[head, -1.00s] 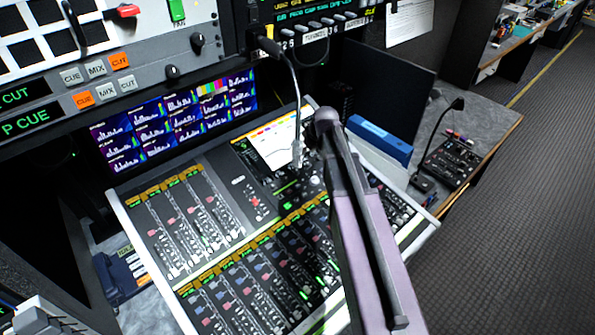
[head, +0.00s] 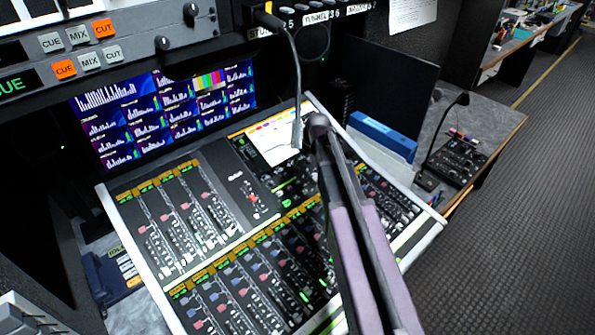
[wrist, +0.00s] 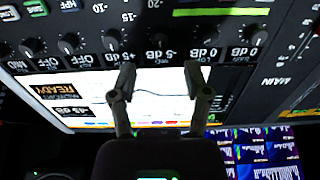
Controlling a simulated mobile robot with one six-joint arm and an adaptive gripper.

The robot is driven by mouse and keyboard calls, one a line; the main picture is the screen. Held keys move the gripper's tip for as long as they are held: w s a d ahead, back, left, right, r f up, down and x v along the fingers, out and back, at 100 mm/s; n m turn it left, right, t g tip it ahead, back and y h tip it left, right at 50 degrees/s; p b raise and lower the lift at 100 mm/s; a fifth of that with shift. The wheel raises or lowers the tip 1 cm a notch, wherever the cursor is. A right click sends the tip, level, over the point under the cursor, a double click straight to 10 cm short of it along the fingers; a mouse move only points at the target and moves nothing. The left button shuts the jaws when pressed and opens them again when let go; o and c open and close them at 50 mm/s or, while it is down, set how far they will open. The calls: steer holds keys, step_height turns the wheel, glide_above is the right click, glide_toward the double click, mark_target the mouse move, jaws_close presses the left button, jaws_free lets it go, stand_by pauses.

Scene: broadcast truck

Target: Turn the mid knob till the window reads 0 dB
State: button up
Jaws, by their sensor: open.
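In the wrist view, a row of dark round knobs runs along the panel above a light screen. The knob straight ahead of my gripper (wrist: 161,76) is the likely mid knob (wrist: 158,40); its label is too small to read surely. The small window (wrist: 167,53) by it seems to read -5 dB. Two windows to its right read 0 dB. My gripper's two fingers are apart and empty, just short of the knob row, with the knob lying between their lines. Contact cannot be made out. In the head view my arm hides the gripper.
The mixing console (head: 222,190) has several faders and a tilted screen (head: 275,140). A thin gooseneck microphone (head: 296,90) rises close to my arm. A blue box (head: 382,136) and a small black desk unit (head: 456,162) stand on the right. The floor at right is clear.

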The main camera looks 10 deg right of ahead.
mark_target(297, 167)
steer(key=shift+b+x, duration=2.25)
steer(key=shift+x, duration=0.5)
jaws_close()
